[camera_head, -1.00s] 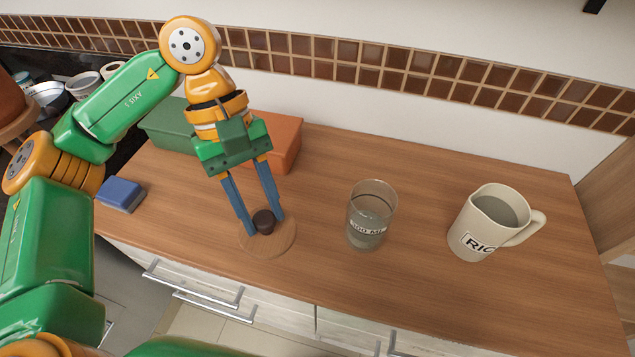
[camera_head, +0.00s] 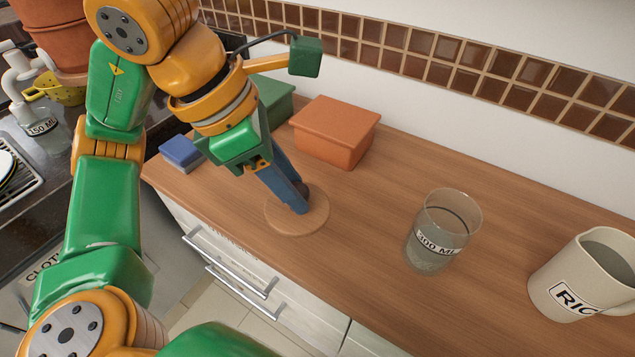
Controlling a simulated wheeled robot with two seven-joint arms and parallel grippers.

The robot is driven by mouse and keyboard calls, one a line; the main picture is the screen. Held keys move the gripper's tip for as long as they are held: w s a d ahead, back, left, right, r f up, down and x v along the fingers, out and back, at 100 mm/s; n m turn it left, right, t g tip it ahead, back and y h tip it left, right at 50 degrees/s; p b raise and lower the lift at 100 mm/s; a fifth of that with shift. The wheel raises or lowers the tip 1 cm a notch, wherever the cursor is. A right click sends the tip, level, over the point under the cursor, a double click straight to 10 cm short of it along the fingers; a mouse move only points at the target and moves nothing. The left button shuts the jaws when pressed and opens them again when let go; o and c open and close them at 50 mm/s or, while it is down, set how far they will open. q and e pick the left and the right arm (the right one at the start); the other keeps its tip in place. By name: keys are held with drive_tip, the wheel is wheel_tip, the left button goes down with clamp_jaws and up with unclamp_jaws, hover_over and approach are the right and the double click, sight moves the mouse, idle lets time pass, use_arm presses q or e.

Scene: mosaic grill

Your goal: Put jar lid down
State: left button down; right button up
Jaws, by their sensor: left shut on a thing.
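The jar lid (camera_head: 284,219) is a round, light wooden disc with a dark knob, at the wooden counter near its front edge. My left gripper (camera_head: 302,204) points down at the lid's middle, its blue fingers shut on the knob. The fingers hide nearly all of the knob. The lid looks flat and level; I cannot tell whether it touches the counter or hangs just above it. My right gripper is not in view.
A glass (camera_head: 441,236) marked 300 ML and a cream jug (camera_head: 575,290) stand to the right. An orange box (camera_head: 335,130), a green box (camera_head: 272,100) and a blue sponge (camera_head: 181,153) are behind and left. The counter (camera_head: 370,200) between lid and glass is clear.

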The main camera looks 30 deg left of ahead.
use_arm(q)
drive_tip(key=w+a+f, duration=0.2)
drive_tip(key=f, duration=0.1)
drive_tip(key=w+a+f, duration=0.5)
drive_tip(key=w+f, duration=0.1)
drive_tip(key=shift+w+a+b, duration=0.15)
drive_tip(key=shift+a+b, duration=0.1)
drive_tip(key=shift+b, duration=0.15)
wheel_tip(320, 180, down, 3)
drive_tip(key=shift+r+b, duration=0.1)
drive_tip(key=shift+b, duration=0.25)
drive_tip(key=shift+f, duration=0.2)
drive_tip(key=c, duration=0.5)
unclamp_jaws()
